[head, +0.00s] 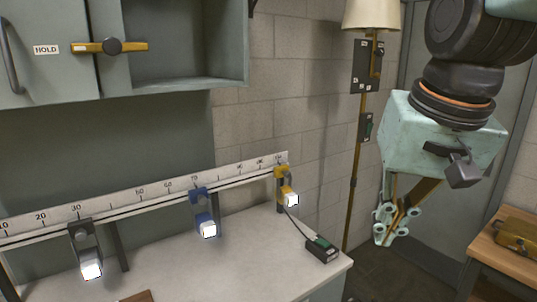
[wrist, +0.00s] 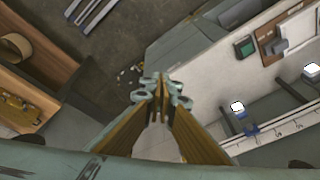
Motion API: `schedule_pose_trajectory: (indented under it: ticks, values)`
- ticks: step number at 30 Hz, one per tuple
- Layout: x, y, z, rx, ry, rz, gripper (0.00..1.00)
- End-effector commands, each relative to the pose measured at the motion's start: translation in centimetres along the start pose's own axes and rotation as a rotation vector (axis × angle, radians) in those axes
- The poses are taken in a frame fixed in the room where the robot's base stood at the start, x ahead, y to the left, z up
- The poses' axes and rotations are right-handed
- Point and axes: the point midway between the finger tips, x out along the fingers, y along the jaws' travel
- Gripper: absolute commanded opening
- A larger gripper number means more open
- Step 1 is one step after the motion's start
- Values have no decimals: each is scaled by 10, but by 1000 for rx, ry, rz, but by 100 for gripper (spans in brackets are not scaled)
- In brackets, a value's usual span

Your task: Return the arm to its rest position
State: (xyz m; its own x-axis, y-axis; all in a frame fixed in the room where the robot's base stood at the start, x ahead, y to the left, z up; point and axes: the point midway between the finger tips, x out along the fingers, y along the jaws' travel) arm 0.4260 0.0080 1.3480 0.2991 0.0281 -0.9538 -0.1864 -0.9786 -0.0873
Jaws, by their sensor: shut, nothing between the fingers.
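My arm hangs in from the upper right in the head view, with my gripper (head: 391,224) pointing down in the air to the right of the workbench. The gripper is shut and empty. In the wrist view the fingertips of my gripper (wrist: 160,92) meet near the middle, with the grey floor and a bench end beyond them. Nothing touches the fingers in either view.
The workbench (head: 255,264) carries a ruler rail (head: 140,192) with black, blue and yellow lamp clamps and a small black-green box (head: 322,249). A floor lamp (head: 372,14) stands behind. A wooden table (head: 504,262) is at right. Grey cabinets hang upper left.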

Motion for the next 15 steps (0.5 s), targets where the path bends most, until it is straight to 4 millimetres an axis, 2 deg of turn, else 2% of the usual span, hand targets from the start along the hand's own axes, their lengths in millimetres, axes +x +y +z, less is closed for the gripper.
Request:
schedule_pose_trajectory:
  ticks: [15]
  values:
    - [-5, 24, 95, -122, 26, 13, 0]
